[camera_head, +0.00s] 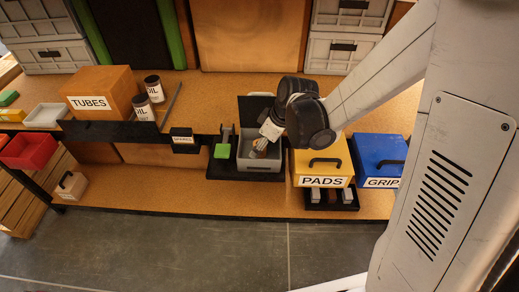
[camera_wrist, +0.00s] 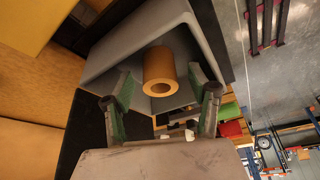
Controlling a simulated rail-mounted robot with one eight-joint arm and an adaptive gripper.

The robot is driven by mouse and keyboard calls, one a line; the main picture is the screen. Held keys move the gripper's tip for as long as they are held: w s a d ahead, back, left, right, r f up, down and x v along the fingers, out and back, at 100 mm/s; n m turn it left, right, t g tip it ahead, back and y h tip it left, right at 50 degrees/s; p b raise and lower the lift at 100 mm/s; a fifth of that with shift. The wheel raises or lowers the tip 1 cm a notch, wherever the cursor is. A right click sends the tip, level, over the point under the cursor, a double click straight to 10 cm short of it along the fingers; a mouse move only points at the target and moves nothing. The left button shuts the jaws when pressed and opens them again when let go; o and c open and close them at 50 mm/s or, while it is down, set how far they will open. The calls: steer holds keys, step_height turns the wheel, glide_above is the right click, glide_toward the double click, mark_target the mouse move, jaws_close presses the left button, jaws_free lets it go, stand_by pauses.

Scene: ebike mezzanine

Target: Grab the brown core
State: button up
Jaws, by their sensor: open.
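The brown core (camera_wrist: 158,66) is a short hollow cylinder inside a grey bin (camera_wrist: 205,32). In the wrist view its open end faces the camera, and it shows between my fingertips with gaps on both sides. My gripper (camera_wrist: 160,82) is open, with one green-padded finger on each side of the core; I see no contact. In the head view my gripper (camera_head: 264,140) points down into the grey bin (camera_head: 262,165) on the lower shelf. A small brownish part in the bin there is mostly hidden by the gripper.
The TUBES box (camera_head: 100,91) and two OIL cans (camera_head: 154,88) stand on the upper shelf.

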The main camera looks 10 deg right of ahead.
steer(key=shift+x, duration=1.05)
steer(key=shift+c, duration=0.5)
steer(key=c, duration=0.9)
